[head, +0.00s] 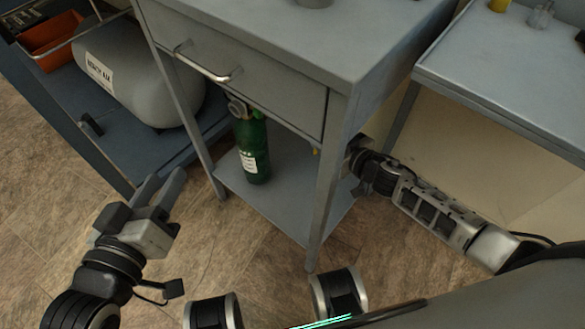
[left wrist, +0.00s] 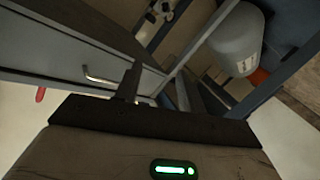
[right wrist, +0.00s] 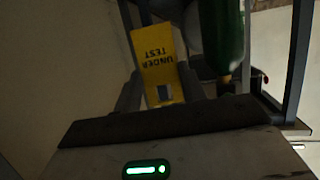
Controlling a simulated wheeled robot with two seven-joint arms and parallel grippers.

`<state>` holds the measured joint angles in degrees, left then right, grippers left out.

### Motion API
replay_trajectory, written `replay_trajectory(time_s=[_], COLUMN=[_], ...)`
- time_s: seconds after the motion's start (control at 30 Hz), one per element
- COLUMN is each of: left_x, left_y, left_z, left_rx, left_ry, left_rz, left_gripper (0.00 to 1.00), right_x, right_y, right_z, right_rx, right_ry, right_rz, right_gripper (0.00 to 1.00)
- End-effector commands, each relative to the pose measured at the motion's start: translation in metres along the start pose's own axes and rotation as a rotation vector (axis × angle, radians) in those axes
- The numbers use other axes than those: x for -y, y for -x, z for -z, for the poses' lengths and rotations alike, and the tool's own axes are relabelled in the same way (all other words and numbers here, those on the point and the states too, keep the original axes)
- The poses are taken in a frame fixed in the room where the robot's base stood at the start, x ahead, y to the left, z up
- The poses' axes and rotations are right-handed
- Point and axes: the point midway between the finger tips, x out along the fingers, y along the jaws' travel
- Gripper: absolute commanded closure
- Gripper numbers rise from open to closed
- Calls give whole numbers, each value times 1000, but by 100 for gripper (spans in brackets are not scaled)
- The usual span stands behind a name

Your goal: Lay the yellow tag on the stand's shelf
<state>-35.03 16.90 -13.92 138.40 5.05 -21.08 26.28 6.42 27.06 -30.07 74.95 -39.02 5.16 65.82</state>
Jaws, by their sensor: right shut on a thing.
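The yellow tag (right wrist: 158,62), printed "UNDER TEST", is between the fingers of my right gripper (right wrist: 160,84), which is shut on it. In the head view only a small yellow bit of the tag (head: 316,151) shows, above the stand's lower shelf (head: 283,208). My right gripper (head: 352,152) reaches in from the stand's right side, its fingers mostly hidden by the front leg. A green cylinder (head: 252,148) stands upright on the shelf; it also shows beside the tag in the right wrist view (right wrist: 222,35). My left gripper (head: 162,184) is open and empty, left of the stand.
The grey stand has a drawer (head: 240,75) above the shelf, with a metal handle (head: 205,65). A blue cart (head: 130,160) at the left bears a grey tank (head: 145,75) and an orange bin (head: 50,40). A grey table (head: 490,75) stands at the right. The shelf's front part is clear.

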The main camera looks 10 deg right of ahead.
Motion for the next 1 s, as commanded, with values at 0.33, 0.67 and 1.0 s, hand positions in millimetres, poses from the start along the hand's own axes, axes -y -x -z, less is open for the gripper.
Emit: replay_trajectory(time_s=[0.33, 0.67, 1.0], left_x=[-45, -58, -65], left_y=[-5, -10, -18], left_z=[-26, -21, 12], left_rx=[103, 3, -209], left_ry=[-163, -15, -124], left_rz=[-102, -205, -272], left_gripper=[60, 60, 60], right_x=[58, 61, 61], right_y=[-6, -24, -35], right_z=[-64, -120, -152], right_rx=[-2, -5, -4], right_ry=[71, 74, 74], right_rz=[215, 224, 223], right_gripper=[80, 80, 80])
